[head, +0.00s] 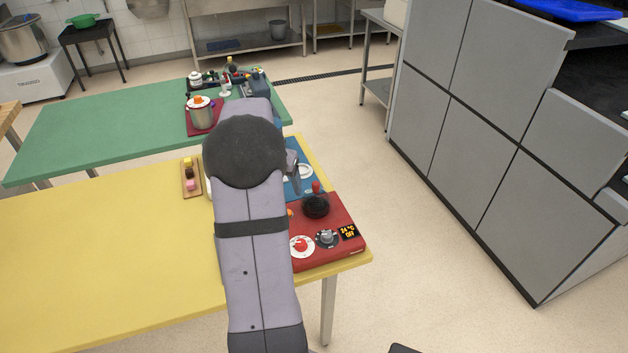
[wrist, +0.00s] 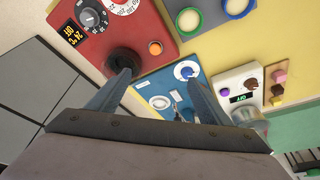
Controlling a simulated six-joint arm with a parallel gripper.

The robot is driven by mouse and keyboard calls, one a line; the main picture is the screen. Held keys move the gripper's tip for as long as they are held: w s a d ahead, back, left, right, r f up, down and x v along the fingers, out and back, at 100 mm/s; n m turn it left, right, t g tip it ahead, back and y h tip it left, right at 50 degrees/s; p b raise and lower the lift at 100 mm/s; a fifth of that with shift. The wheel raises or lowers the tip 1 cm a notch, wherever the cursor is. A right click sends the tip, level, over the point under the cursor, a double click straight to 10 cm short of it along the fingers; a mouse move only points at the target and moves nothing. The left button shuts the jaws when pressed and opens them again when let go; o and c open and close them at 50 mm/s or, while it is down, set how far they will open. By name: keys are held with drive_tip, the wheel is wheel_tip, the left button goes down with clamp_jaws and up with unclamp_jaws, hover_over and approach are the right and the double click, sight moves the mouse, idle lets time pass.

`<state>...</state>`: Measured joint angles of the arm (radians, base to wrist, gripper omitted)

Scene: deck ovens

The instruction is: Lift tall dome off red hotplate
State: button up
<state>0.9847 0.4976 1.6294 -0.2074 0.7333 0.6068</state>
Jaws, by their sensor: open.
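The red hotplate (head: 345,213) sits at the right front corner of the yellow table. Its display reads 24 °C OFF. A tall dark dome (head: 316,207) with a red knob on top stands upright on it. In the wrist view the dome (wrist: 120,61) shows as a dark round shape on the red hotplate (wrist: 152,22), and my left-hand finger partly overlaps it. My gripper (wrist: 157,80) is open and nothing shows held between its fingers. In the head view my gripper (head: 292,172) is partly hidden by my arm and shows beyond the dome, over the blue unit.
A blue unit (wrist: 205,100) with a white-and-blue dial lies beside the red hotplate. A board (head: 186,178) with small coloured pieces is on the yellow table (head: 110,245). The green table (head: 90,135) holds a pot (head: 202,115). Grey cabinets (head: 490,130) stand right, across open floor.

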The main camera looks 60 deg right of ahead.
drive_tip(key=m+p, duration=0.1)
approach(317, 191)
drive_tip(key=shift+g, duration=0.3)
drive_tip(key=d+f, duration=0.2)
drive_tip(key=f, duration=0.1)
drive_tip(key=d+f, duration=0.1)
drive_tip(key=shift+w+d+f, duration=0.15)
drive_tip(key=shift+w+f, duration=0.15)
drive_tip(key=shift+w, duration=0.1)
drive_tip(key=shift+w+p+x, duration=0.15)
drive_tip(key=shift+p+x, duration=0.85)
drive_tip(key=shift+x, duration=0.85)
drive_tip(key=shift+w+p+x, duration=0.1)
drive_tip(key=shift+p+x, duration=0.85)
drive_tip(key=shift+x, duration=0.85)
drive_tip(key=c, duration=0.6)
